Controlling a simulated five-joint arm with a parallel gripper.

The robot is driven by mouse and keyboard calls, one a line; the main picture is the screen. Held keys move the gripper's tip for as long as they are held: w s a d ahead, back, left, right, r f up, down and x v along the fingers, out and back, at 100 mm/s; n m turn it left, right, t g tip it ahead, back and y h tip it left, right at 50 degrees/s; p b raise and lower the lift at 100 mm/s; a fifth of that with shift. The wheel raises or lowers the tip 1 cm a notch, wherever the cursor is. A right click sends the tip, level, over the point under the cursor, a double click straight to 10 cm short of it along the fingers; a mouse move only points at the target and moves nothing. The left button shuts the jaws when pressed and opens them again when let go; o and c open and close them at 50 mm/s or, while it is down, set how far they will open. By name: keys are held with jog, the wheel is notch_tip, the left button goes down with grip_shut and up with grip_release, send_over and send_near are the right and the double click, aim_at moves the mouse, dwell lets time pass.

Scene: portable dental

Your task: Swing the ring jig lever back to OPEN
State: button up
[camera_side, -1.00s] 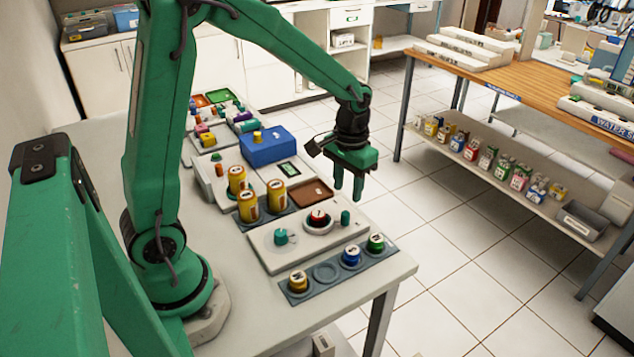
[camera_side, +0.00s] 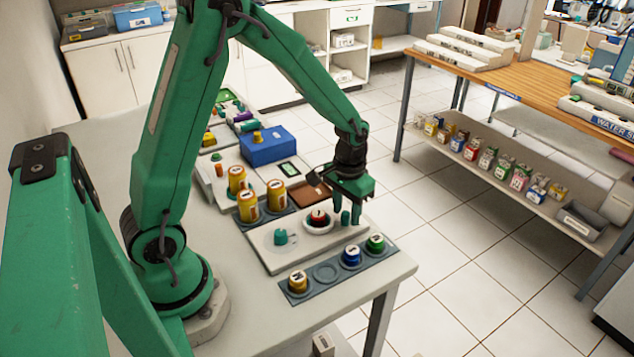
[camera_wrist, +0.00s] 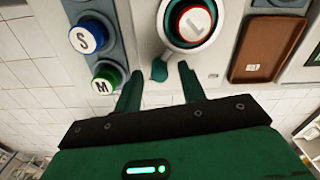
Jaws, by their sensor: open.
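The ring jig (camera_side: 265,252) is a pale panel on the bench. It has a white ring (camera_wrist: 167,35) around a red-rimmed cap marked L (camera_wrist: 194,22), which also shows in the side view (camera_side: 318,217). A short teal lever (camera_wrist: 159,70) sticks out of the ring toward my gripper; in the side view it stands on the ring's right (camera_side: 345,219). My gripper (camera_wrist: 160,72) is open, its fingers pointing down. In the wrist view the lever's end lies between the two fingertips, with gaps on both sides. I cannot tell whether either finger touches it.
A teal knob (camera_side: 280,237) stands at the panel's left. In front lies a grey strip (camera_side: 325,273) with yellow, blue (camera_side: 351,255) and green (camera_side: 375,243) caps. Yellow canisters (camera_side: 248,207), a brown tray (camera_side: 308,195) and a blue box (camera_side: 268,147) stand behind. The bench edge is close on the right.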

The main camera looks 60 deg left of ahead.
jog(key=shift+f, duration=0.55)
grip_shut()
